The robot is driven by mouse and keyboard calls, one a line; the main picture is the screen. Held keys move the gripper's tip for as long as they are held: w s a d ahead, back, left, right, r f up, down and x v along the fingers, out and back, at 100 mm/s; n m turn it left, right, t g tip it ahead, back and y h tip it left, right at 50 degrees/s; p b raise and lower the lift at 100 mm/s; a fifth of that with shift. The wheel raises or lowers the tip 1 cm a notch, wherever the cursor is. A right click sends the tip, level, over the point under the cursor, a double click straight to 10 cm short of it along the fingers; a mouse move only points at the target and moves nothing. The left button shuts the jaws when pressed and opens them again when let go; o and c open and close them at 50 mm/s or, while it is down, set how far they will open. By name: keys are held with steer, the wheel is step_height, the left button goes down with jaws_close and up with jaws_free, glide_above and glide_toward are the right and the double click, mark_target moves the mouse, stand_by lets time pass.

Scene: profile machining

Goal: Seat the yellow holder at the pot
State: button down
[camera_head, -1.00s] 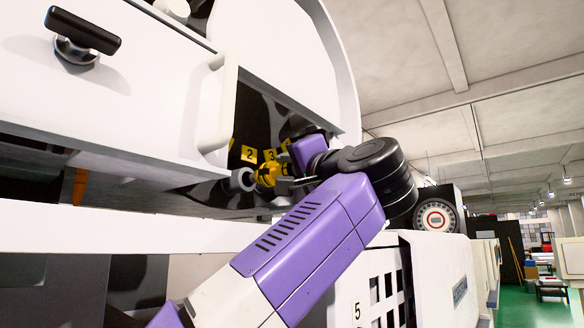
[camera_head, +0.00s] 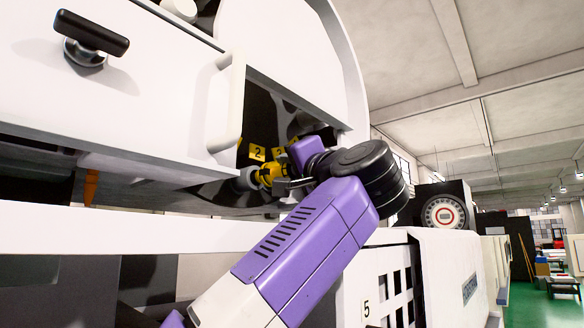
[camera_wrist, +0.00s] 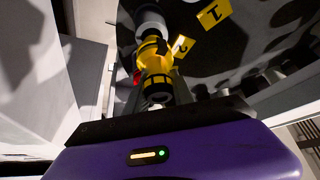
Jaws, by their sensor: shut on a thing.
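The yellow holder (camera_head: 270,174) has dark notches and lies almost horizontal at the opening of the white machine. My gripper (camera_head: 287,183) is shut on it from the right; the fingertips are small and partly hidden. In the wrist view the yellow holder (camera_wrist: 156,62) stands out ahead of my purple gripper body. A grey cylinder, seemingly the pot (camera_head: 246,180), is at the holder's left end; it also shows in the wrist view (camera_wrist: 150,22). Holder and pot look in line and very close. I cannot tell whether the holder is inside the pot.
Yellow number plates, one reading 2 (camera_head: 257,153), sit on the dark disc behind the holder. A white door with a handle (camera_head: 229,103) is close on the left. A white ledge (camera_head: 150,232) runs below. A numbered white rack (camera_head: 385,285) stands at lower right.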

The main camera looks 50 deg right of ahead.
mark_target(289, 173)
steer(key=shift+w+p, duration=0.45)
steer(key=shift+w, duration=1.3)
steer(key=shift+a, duration=0.1)
steer(key=c, duration=1)
jaws_free()
steer(key=b+v, duration=0.2)
steer(key=v, duration=0.6)
